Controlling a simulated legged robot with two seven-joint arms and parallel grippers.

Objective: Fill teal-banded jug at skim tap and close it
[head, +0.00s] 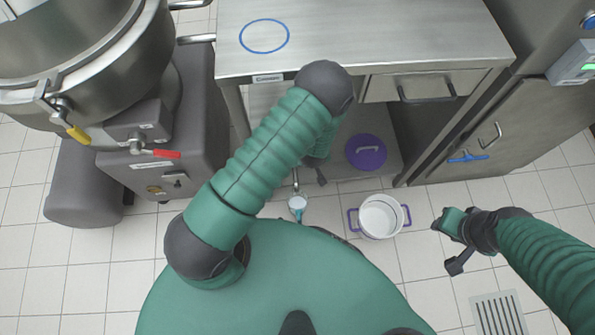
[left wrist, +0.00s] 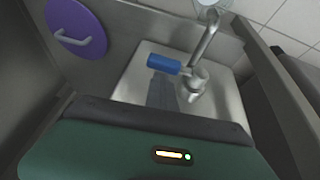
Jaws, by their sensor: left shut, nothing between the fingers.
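A small, pale jug (head: 298,203) stands on the floor at the outlet of a curved metal tap (head: 295,180), in front of the steel table. I cannot make out its band or level. In the left wrist view the tap (left wrist: 204,42) has a blue lever (left wrist: 163,64) pointing left, and the jug (left wrist: 210,4) is cut off at the top edge. My left gripper (head: 321,178) reaches below the table edge, shut and empty, close to the tap; my forearm partly hides it. My right gripper (head: 442,246) is open and empty above the floor at the right.
A white pot (head: 381,216) with purple handles stands on the floor. A purple lid (head: 366,152) lies under the table (head: 350,35). A large kettle machine (head: 165,165) stands left, a steel cabinet (head: 510,130) right. Floor between pot and right gripper is clear.

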